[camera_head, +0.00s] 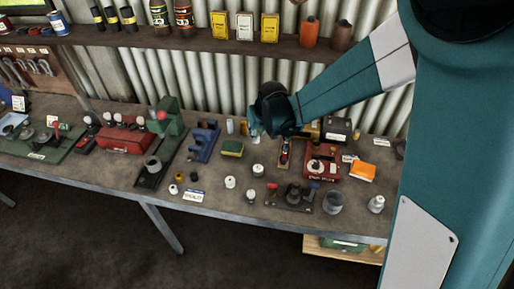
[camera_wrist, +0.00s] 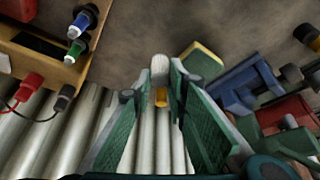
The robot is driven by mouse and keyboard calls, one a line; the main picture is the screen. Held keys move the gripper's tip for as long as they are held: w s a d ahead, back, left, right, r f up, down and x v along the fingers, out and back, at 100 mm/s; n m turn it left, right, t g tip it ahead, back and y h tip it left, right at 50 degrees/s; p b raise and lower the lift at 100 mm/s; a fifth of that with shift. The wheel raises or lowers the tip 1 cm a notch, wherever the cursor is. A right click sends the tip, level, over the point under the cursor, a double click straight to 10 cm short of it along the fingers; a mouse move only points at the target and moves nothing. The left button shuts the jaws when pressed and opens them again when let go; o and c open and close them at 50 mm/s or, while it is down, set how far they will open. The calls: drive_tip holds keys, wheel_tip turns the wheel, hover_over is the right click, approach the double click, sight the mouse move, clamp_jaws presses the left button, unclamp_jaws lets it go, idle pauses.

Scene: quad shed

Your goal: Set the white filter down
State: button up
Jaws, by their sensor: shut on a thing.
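The white filter (camera_wrist: 159,66) is a small pale cylinder between the tips of my gripper (camera_wrist: 158,78) in the wrist view. The two green finger pads are shut on it, one on each side. A small yellow piece (camera_wrist: 161,96) shows just below it in the picture; I cannot tell whether it belongs to the filter. In the head view my gripper is mostly hidden by my dark wrist, over the back part of the bench (camera_head: 215,205). I cannot make out the held filter there.
A green and yellow sponge (camera_head: 232,148) and a blue vise (camera_head: 204,141) lie left of my wrist. White cylinders (camera_head: 230,182) stand near the front. The corrugated wall (camera_head: 220,75) rises behind. Bare bench shows around the front cylinders.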

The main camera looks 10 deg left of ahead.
sight(257, 143)
drive_tip(key=shift+f, duration=1.8)
drive_tip(key=shift+f, duration=2.1)
drive_tip(key=shift+f, duration=0.1)
drive_tip(key=o, duration=0.3)
drive_tip(key=shift+f, duration=0.1)
drive_tip(key=o, duration=0.4)
drive_tip(key=shift+r, duration=0.2)
